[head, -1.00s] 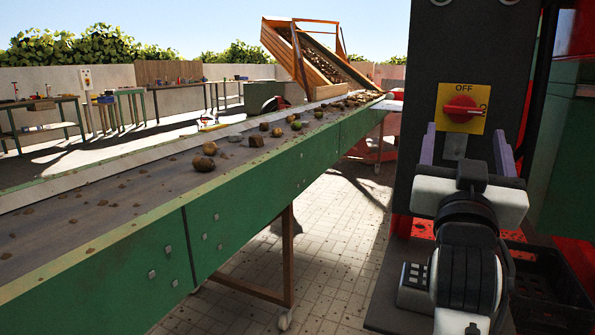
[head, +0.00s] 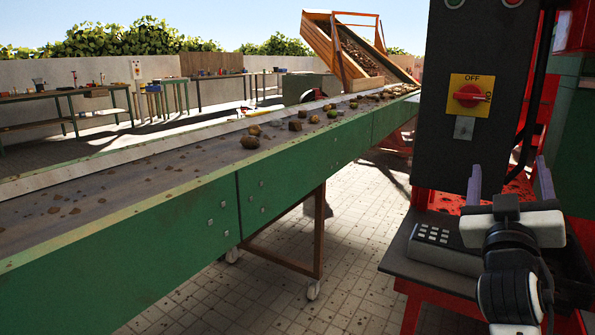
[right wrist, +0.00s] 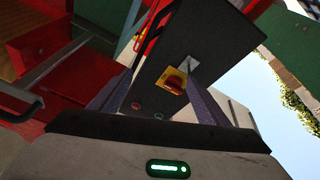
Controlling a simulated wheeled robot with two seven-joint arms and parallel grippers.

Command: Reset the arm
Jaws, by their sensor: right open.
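My right gripper (head: 508,182) is at the lower right of the head view, its two purple-grey fingers spread apart and empty. It stands in front of and below the dark control box (head: 465,110), apart from the red rotary switch (head: 470,95) on its yellow OFF plate. In the right wrist view the open fingers (right wrist: 165,85) point toward the control box, with the red switch (right wrist: 175,82) seen between them. The part of the box behind the gripper is hidden. My left gripper is not in view.
A green conveyor (head: 150,235) with several potatoes (head: 250,142) runs across the left and middle. A grey keypad box (head: 440,248) sits on a shelf beside my right gripper. A tilted wooden hopper (head: 330,50) stands at the back. Tiled floor (head: 350,240) lies open between conveyor and control box.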

